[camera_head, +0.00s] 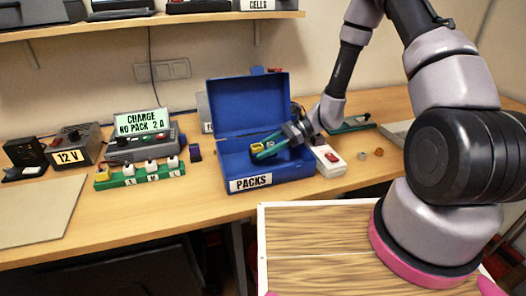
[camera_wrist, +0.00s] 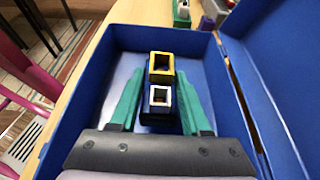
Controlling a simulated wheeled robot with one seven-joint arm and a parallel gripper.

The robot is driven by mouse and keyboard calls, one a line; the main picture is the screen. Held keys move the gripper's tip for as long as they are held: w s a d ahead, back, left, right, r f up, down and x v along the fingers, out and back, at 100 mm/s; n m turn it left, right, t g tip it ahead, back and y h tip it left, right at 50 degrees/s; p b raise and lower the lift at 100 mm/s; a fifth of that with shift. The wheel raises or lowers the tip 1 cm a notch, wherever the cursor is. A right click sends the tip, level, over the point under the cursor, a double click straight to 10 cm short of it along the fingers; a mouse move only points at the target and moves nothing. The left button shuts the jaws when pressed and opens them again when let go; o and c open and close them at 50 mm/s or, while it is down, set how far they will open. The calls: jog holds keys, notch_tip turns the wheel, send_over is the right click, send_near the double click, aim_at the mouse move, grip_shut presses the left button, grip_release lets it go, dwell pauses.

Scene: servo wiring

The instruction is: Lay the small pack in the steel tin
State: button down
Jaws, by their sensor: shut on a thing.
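The blue steel tin (camera_head: 292,177) stands open on the bench with its lid up and a PACKS label on its front. In the wrist view its blue wall (camera_wrist: 150,36) surrounds a pale floor. My gripper (camera_head: 264,151) reaches into the tin from the right; its green fingers also show in the wrist view (camera_wrist: 160,84). They are shut on a small dark pack with a white rim (camera_wrist: 160,97). Whether the held pack touches the floor I cannot tell.
A green rack (camera_head: 140,178) with several white-topped items and a yellow one stands left of the tin, before the charger display (camera_head: 142,122). A white box with a red switch (camera_head: 328,161) is close on the tin's right. Bare bench lies in front.

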jog(key=shift+f, duration=0.3)
jog(key=shift+f, duration=0.1)
jog(key=shift+f, duration=0.4)
jog(key=shift+f, duration=0.1)
jog(key=shift+c, duration=1.8)
grip_release()
